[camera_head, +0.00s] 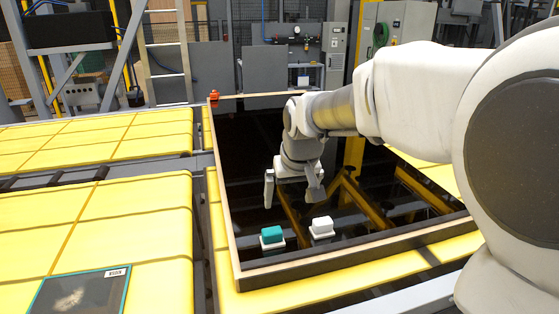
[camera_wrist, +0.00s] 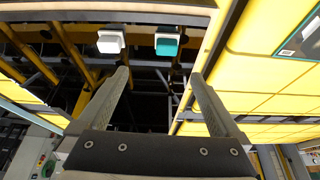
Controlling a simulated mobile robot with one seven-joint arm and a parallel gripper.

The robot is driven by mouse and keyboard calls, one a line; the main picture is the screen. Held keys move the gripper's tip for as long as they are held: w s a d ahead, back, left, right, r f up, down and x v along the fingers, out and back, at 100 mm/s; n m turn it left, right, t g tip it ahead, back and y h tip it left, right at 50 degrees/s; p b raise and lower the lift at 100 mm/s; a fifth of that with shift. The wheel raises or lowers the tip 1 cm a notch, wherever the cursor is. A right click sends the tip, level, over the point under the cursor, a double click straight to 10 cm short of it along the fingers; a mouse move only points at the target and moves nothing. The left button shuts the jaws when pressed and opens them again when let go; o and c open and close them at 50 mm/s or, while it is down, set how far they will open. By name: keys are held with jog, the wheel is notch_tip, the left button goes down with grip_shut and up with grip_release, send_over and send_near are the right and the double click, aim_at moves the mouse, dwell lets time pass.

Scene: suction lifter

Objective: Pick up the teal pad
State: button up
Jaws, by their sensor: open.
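The teal pad (camera_head: 272,234) sits on a small white base on the dark glossy panel (camera_head: 240,170), near its front edge. In the wrist view the teal pad (camera_wrist: 167,46) is at the top, beyond the fingertips and between their lines. A white pad (camera_head: 322,225) on a similar base stands just right of it; it also shows in the wrist view (camera_wrist: 110,42). My gripper (camera_head: 291,190) is open and empty, above and behind the two pads in the head view. Its two fingers (camera_wrist: 162,75) are spread wide and touch neither pad.
A raised wooden rim (camera_head: 350,255) edges the dark panel. A small orange object (camera_head: 214,95) is at its far left corner. Yellow padded surfaces (camera_head: 130,220) lie left, with a dark teal-edged sheet (camera_head: 80,292) on one. My arm spans the right side.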

jog(key=w+a+f, duration=0.2)
jog(key=w+a, duration=0.1)
jog(key=p, duration=0.2)
send_over(272, 230)
jog(key=s, duration=0.2)
jog(key=f, duration=1)
jog(key=shift+w+d, duration=0.1)
jog(key=shift+w, duration=0.1)
jog(key=shift+s+d+p+x, duration=0.1)
jog(key=shift+p+x, duration=0.1)
jog(key=shift+x, duration=0.8)
jog(key=shift+s+d+p+x, duration=0.15)
jog(key=shift+p+x, duration=0.1)
jog(key=shift+x, duration=0.75)
jog(key=shift+s+d+p+x, duration=0.1)
jog(key=shift+p+x, duration=0.1)
jog(key=shift+x, duration=0.8)
jog(key=shift+a+f, duration=0.1)
jog(key=shift+f, duration=0.1)
jog(key=shift+c, duration=0.3)
jog(key=c, duration=1.3)
jog(key=shift+r, duration=0.1)
jog(key=shift+c, duration=0.2)
